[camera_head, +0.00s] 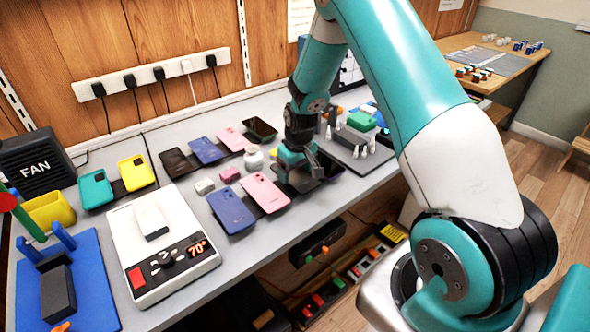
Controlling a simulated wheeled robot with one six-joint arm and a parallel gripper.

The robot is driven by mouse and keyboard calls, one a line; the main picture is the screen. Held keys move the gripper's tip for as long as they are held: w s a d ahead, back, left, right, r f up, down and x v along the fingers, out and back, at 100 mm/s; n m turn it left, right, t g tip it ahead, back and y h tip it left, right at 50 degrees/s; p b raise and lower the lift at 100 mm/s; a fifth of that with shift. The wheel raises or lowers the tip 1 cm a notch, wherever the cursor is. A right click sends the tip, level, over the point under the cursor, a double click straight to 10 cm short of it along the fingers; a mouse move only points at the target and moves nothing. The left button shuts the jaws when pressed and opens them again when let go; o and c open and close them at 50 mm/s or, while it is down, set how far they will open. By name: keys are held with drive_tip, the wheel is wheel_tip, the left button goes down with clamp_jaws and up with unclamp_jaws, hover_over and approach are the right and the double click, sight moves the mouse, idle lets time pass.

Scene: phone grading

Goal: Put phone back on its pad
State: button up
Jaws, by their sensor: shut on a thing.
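My gripper (301,170) is low over the grey bench, at the right end of the front row of phones, shut on a dark phone (328,166). The phone sticks out to the right of my fingers, close to the bench top; my gripper hides part of it. A dark patch shows under and left of my fingers; I cannot tell whether it is a pad or part of the phone. In the same row lie a pink phone (265,194) and a blue phone (232,211). Whether the held phone touches the surface is not clear.
Behind is a row with brown (175,162), blue (207,151), pink (232,139) and black (260,129) phones. A heating plate (190,272) reading 70° stands at left. A dark tray (352,158) with small white pegs stands close right. Small blocks sit between the rows.

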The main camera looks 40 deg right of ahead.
idle(0.3)
drive_tip(key=o, duration=1.1)
drive_tip(key=shift+r, duration=0.15)
drive_tip(key=shift+r+p, duration=0.35)
drive_tip(key=shift+p, duration=0.1)
drive_tip(key=shift+r, duration=0.15)
drive_tip(key=shift+r+p, duration=2.8)
drive_tip(key=shift+r, duration=0.65)
